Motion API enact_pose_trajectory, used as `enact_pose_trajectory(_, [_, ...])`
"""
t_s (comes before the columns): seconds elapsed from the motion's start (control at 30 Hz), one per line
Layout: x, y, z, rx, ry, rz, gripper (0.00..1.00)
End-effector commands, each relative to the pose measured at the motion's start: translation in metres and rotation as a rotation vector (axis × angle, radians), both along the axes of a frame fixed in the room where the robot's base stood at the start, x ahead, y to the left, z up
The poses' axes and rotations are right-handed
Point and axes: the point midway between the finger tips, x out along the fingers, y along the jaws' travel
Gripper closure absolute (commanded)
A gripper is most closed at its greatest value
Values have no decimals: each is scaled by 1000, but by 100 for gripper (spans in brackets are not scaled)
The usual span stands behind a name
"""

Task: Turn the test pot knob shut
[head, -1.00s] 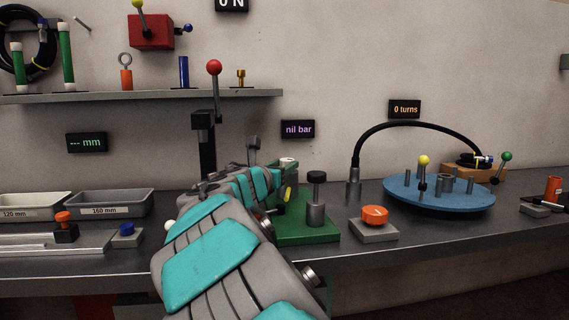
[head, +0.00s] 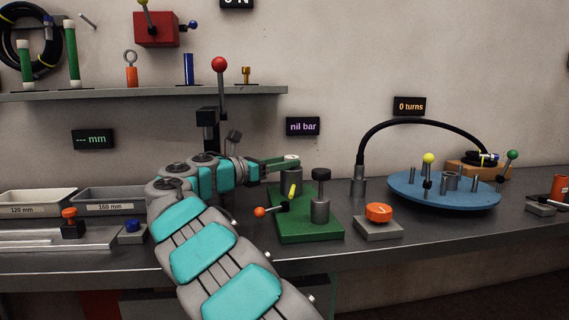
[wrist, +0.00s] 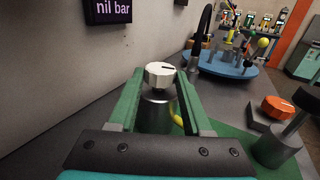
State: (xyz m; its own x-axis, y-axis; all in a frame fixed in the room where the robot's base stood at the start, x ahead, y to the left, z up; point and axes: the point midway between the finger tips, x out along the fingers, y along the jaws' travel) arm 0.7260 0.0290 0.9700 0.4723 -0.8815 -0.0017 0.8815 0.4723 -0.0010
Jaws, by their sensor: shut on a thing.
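The test pot is a grey metal cylinder (wrist: 157,110) with a white ridged knob (wrist: 160,74) on top, marked by a dark line. In the head view the knob (head: 291,158) sits at the back of a green base plate (head: 310,232). My gripper (wrist: 160,80) has its green fingers on either side of the knob and is shut on it. In the head view my gripper (head: 284,162) reaches the knob from the left, roughly level. The fingers partly hide the pot's top, so the exact contact is unclear.
A "nil bar" display (head: 303,127) hangs behind. A yellow-handled part (head: 292,192), an orange-ball lever (head: 260,211) and a black-topped post (head: 320,195) stand close by. An orange knob (head: 378,212) on a grey block and a blue turntable (head: 443,197) are to the right.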

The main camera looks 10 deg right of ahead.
Motion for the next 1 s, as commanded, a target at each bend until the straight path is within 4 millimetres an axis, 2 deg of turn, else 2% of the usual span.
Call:
enact_pose_trajectory(0.77, [1,1,2,-2,-2,-45,100])
enact_pose_trajectory(0.8, [1,1,2,-3,-3,-45,47])
enact_pose_trajectory(1.0, [1,1,1,-1,-2,-46,24])
